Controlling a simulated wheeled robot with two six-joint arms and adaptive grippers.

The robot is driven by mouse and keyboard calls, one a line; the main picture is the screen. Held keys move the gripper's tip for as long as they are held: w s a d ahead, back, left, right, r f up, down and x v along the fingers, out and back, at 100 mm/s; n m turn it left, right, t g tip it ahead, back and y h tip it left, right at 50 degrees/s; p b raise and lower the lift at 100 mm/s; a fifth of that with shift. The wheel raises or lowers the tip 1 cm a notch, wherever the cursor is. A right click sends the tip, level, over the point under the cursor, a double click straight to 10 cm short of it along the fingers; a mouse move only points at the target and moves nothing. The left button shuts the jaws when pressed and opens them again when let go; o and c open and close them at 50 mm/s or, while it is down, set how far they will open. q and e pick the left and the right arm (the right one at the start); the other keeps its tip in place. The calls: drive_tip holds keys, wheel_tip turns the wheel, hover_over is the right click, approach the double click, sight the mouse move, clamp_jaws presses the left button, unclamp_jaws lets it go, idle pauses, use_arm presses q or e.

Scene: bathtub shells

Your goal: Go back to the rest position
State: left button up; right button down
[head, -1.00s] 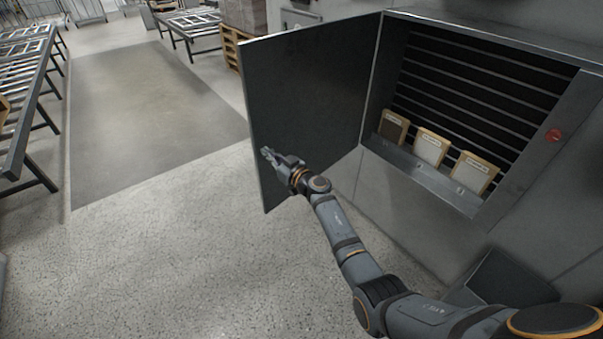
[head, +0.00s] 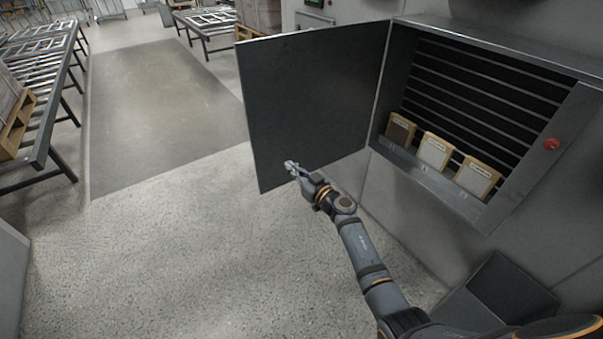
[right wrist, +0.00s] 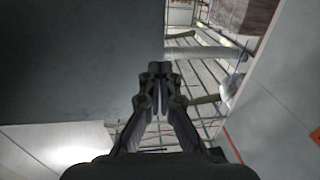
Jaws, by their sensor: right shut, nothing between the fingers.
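My right gripper (head: 290,166) is shut and empty. In the head view it appears in front of the lower edge of the open cabinet door (head: 310,105). I cannot tell whether it touches the door. In the right wrist view the closed fingers (right wrist: 159,75) point ahead, with a dark panel (right wrist: 75,60) filling the upper left. My left gripper is not in view.
The open cabinet (head: 480,215) on the right holds three sample blocks (head: 434,150) on its lower ledge. A red button (head: 551,144) is on its frame. Roller conveyors (head: 45,90) stand at the left. The floor (head: 190,240) between is clear.

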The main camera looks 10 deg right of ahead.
drive_tip(key=s+d+f+m+g+h+b, duration=0.3)
drive_tip(key=s+f, duration=0.4)
drive_tip(key=f, duration=0.6)
drive_tip(key=s+d+f+g+h, duration=0.15)
drive_tip(key=s+d+f, duration=0.4)
drive_tip(key=f, duration=0.75)
drive_tip(key=s+d+f+m+g+h+b, duration=0.1)
drive_tip(key=s+d+f+m+h+b, duration=0.15)
drive_tip(key=s+f, duration=0.8)
use_arm(q)
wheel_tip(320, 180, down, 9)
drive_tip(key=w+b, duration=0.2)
drive_tip(key=b, duration=0.1)
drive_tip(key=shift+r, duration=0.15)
use_arm(e)
drive_tip(key=s+d+f+g, duration=0.1)
drive_tip(key=s+f+g, duration=0.2)
drive_tip(key=s+f, duration=0.4)
drive_tip(key=s+d+f+g+h, duration=0.1)
drive_tip(key=s+f+g, duration=0.2)
drive_tip(key=s+f, duration=0.5)
drive_tip(key=s+d+f+g, duration=0.2)
drive_tip(key=s+f, duration=0.6)
drive_tip(key=s, duration=1.1)
drive_tip(key=shift+g+h, duration=0.4)
drive_tip(key=shift+g, duration=0.45)
